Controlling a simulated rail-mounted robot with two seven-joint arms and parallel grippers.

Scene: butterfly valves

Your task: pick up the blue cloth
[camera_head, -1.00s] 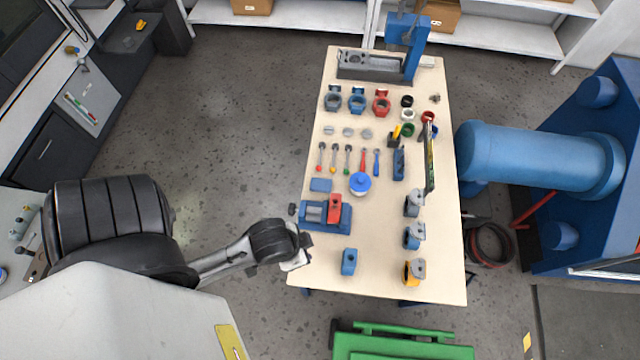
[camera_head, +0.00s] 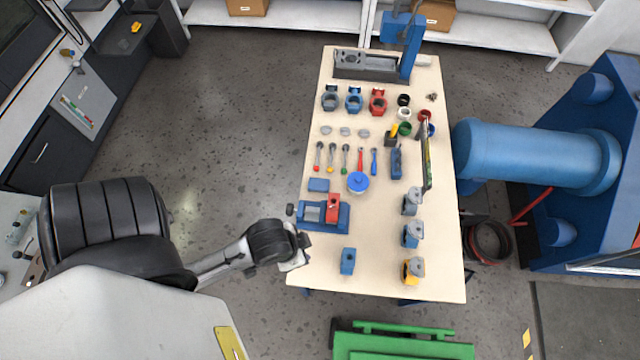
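The blue cloth (camera_head: 318,185) looks like a small flat blue rectangle on the left side of the pale table, just above the blue vise. My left gripper (camera_head: 302,252) is over the table's left edge, below and left of the vise. It is apart from the cloth, lower in the picture. Its fingers are too small to tell whether they are open or shut. My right gripper is not in view.
The blue vise (camera_head: 322,212) with a red part stands between the cloth and my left gripper. A blue-lidded round container (camera_head: 358,183) and a row of hand tools (camera_head: 346,157) are near the cloth. A blue block (camera_head: 347,261) stands right of the gripper.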

